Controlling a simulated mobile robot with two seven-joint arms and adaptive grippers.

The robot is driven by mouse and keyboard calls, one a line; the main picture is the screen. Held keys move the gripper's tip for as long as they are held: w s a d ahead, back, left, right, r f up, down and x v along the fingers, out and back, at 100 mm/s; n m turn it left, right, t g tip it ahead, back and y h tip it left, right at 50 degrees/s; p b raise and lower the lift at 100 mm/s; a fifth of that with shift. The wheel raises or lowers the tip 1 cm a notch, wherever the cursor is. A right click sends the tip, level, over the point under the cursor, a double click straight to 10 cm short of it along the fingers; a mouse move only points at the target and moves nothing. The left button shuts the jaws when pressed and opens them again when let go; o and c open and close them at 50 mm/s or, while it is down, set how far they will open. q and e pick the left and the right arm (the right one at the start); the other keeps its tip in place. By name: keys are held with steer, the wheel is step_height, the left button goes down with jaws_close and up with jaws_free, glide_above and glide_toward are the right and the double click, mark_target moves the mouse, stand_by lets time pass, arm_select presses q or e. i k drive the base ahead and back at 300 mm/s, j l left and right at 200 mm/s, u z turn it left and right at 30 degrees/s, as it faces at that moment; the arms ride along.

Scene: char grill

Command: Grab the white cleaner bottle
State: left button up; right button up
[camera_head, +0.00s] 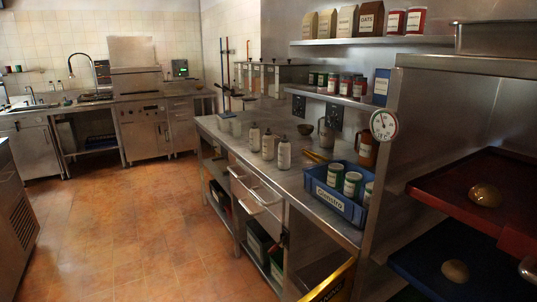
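Three pale bottles with dark tops stand upright on the steel counter (240,150): a far bottle (255,139), a middle bottle (268,146) and a near bottle (284,154). Their labels are too small to read, so I cannot tell which one is the white cleaner bottle. They stand close together near the counter's front edge, with nothing in front of them. Neither of my grippers is in view.
A blue crate (334,200) with several cans sits at the counter's near end. Drawers with bar handles (262,203) stick out below the bottles. A yellow board (330,284) leans at the bottom. The tiled floor (140,235) left of the counter is clear.

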mark_target(267, 139)
steer(key=k+u, duration=0.2)
steer(key=u, duration=0.15)
steer(key=k+j+u, duration=0.1)
steer(key=u, duration=0.25)
steer(key=i+j+u, duration=0.15)
steer(key=i, duration=0.25)
steer(key=i+j+u, duration=0.15)
steer(key=i+j, duration=0.15)
steer(key=i+j+z, duration=0.2)
steer(key=i, duration=0.25)
steer(key=i+z, duration=0.2)
steer(key=i, duration=0.25)
steer(key=i+j+z, duration=0.15)
steer(key=i, duration=0.25)
steer(key=i+l+z, duration=0.1)
steer(key=i+z, duration=0.2)
steer(key=z, duration=0.15)
steer(key=i+z, duration=0.25)
steer(key=z, duration=0.25)
steer(key=i+j+z, duration=0.15)
steer(key=z, duration=0.3)
steer(key=i, duration=0.1)
